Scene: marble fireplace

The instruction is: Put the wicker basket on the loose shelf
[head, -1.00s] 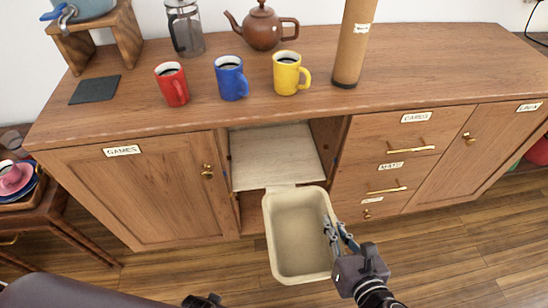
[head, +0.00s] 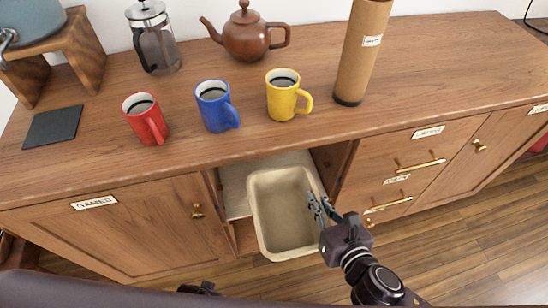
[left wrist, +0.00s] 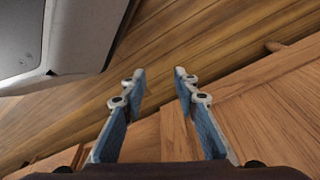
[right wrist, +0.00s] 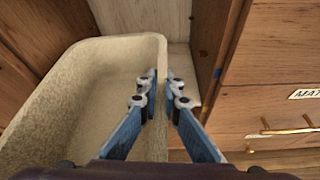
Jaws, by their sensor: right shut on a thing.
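The wicker basket is a cream, open, empty bin (head: 272,243); it also shows in the right wrist view (right wrist: 90,85). My right gripper (head: 318,207) is shut on the basket's right wall, with one finger on each side in the right wrist view (right wrist: 160,78). The loose shelf (head: 234,193) is a pale board inside the open middle bay of the cabinet. The basket's far end is at the bay opening and covers much of the shelf; whether they touch I cannot tell. My left gripper (left wrist: 160,75) is open and empty, above the floor and cabinet front.
The wooden cabinet top (head: 180,155) overhangs the bay. Red (head: 148,125), blue (head: 215,108) and yellow (head: 283,100) mugs stand near its front edge. A cardboard tube (head: 362,55) stands to their right. A closed door flanks the bay on the left, drawers on the right.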

